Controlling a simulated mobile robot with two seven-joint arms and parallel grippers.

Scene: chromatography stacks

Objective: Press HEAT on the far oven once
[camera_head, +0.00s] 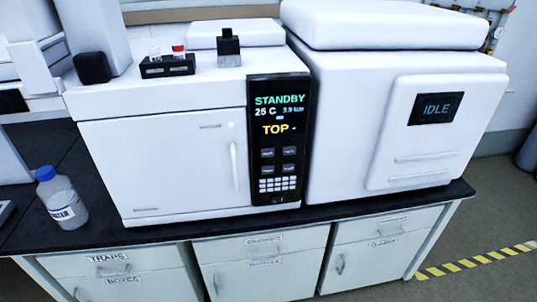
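A white oven (160,165) stands on the dark bench, with a closed door and a vertical handle on the door's right side. Its black control panel (277,140) is on the oven's right front. The panel reads "STANDBY", "25 C" and "TOP -". Below the text are several dark buttons (278,160) with labels too small to read, so I cannot tell which is HEAT. Under them is a pale keypad (277,185). Only one such oven shows clearly here. Neither of my grippers is in view.
A white unit (400,130) with an "IDLE" screen stands right of the oven. A black vial rack (167,66) sits on the oven top. A blue-capped bottle (62,198) stands on the bench (110,236) at left. Floor at right is clear.

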